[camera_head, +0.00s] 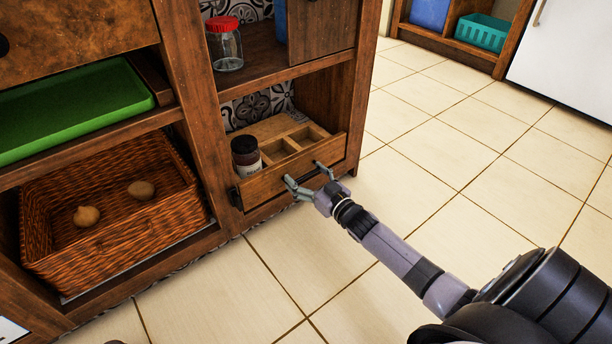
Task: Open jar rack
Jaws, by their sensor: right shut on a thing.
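The jar rack (262,184) is a wooden pull-out tray with several compartments in the lower right opening of the wooden shelving. A dark-lidded jar (246,158) stands upright in its left front part. My right gripper (307,177) reaches in from the lower right and is shut on the rack's front. Its fingers are spread along the front board, and the exact contact is too small to make out. The rack's front is about level with the shelving's front; I cannot tell how far out it is. My left gripper is not in view.
A wicker basket (110,233) with two round brown items stands at the lower left, below a green tray (70,108). A red-lidded glass jar (224,45) is on the shelf above the rack. Tiled floor (440,140) is free in front and to the right.

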